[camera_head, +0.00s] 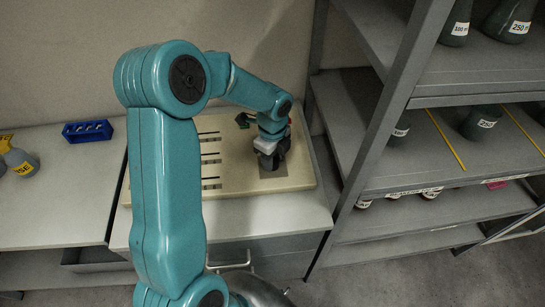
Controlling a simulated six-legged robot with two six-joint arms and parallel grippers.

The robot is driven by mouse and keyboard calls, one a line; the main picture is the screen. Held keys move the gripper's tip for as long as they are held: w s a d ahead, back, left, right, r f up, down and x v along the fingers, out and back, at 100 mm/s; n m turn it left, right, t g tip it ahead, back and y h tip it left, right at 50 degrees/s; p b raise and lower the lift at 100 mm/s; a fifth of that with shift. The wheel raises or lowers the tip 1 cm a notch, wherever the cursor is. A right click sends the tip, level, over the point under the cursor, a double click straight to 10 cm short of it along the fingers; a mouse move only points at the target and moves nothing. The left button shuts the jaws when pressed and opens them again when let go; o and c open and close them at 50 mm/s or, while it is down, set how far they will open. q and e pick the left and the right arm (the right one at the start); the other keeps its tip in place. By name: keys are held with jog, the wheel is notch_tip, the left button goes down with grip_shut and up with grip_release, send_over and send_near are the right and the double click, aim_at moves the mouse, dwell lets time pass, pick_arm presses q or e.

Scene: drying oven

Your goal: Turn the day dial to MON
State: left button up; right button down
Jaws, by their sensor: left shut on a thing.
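The beige top of the drying oven (238,183) sits on the white counter, with several dark slots on its left part. My left arm comes in from the left and reaches across it. My left gripper (270,160) points down at the right part of the oven top, above a grey patch (272,173). It is shut on what looks like the day dial, which the fingers almost wholly hide. No day lettering can be read, so I cannot tell the dial's setting. My right gripper is not in view.
A grey metal shelf unit (372,130) with labelled dark bottles stands close on the right. The counter between rack and oven is clear.

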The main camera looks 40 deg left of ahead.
pick_arm(q)
jog(key=shift+n+b, duration=0.65)
jog(key=shift+n, duration=0.45)
jog(key=n+b, duration=0.1)
jog(key=n, duration=0.2)
jog(key=shift+n+b, duration=0.3)
jog(key=shift+b, duration=0.1)
jog(key=n+b, duration=0.1)
jog(key=n, duration=0.2)
jog(key=shift+n+b, duration=0.65)
jog(key=shift+n, duration=0.75)
jog(key=shift+w+r, duration=0.1)
jog(key=o, duration=1)
jog(key=shift+o, duration=0.2)
notch_tip(320, 180, up, 16)
jog(key=shift+r+p, duration=0.2)
jog(key=shift+p, duration=0.2)
